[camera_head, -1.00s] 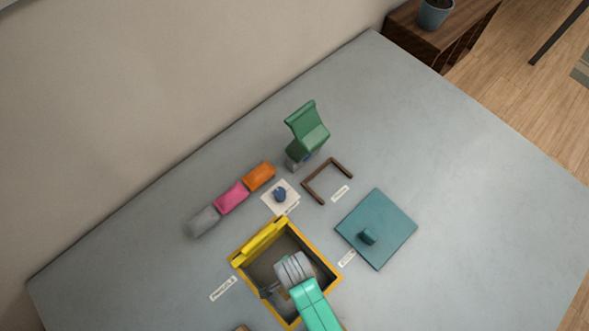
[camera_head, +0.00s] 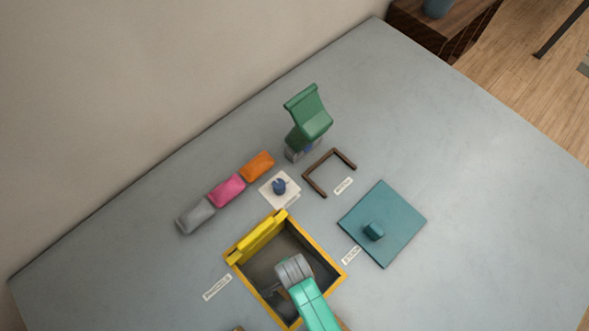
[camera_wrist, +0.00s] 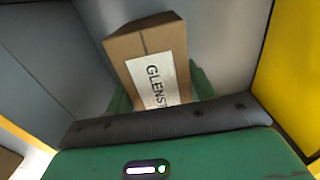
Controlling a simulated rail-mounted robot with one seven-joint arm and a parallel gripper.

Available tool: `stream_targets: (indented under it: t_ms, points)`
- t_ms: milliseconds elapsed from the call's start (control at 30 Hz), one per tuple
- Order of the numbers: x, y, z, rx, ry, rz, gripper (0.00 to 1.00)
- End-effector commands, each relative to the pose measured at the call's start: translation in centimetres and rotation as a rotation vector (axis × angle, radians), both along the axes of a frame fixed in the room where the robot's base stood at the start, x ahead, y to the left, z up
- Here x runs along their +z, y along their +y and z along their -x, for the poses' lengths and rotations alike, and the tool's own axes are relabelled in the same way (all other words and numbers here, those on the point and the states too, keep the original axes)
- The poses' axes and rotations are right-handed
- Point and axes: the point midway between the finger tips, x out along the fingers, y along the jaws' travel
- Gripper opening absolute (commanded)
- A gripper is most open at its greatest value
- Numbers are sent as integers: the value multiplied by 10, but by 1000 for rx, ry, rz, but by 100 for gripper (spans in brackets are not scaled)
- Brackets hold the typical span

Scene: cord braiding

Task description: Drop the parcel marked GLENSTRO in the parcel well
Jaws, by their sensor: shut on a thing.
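The parcel marked GLENSTRO is a brown box (camera_wrist: 135,45) with a white label, its last letters hidden. In the wrist view it sits between the green fingers of my gripper (camera_wrist: 160,92), which is shut on it. The parcel well (camera_head: 325,258) is an open, yellow-rimmed box with a grey inside and a raised yellow flap at its upper left. In the head view my gripper is over or inside the well, and my arm hides the parcel. Grey and yellow walls surround the parcel in the wrist view. Whether it touches the floor cannot be told.
A teal lid-like square (camera_head: 400,215) with a knob lies right of the well. Grey (camera_head: 195,215), pink (camera_head: 227,190) and orange (camera_head: 257,166) blocks lie up-left. A white pad (camera_head: 290,198), a brown frame (camera_head: 318,184) and a green stand (camera_head: 310,115) are behind. The far table is clear.

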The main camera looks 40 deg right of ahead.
Motion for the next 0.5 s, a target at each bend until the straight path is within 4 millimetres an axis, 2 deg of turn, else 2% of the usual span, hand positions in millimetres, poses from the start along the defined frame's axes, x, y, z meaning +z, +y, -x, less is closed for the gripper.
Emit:
stream_targets:
  t_ms: [167,200,300,333,500]
  points:
    - [0,0,0,0,0,0,30]
    - [0,0,0,0,0,0,56]
    - [0,0,0,0,0,0,76]
    - [0,0,0,0,0,0,80]
    - [0,0,0,0,1,0,80]
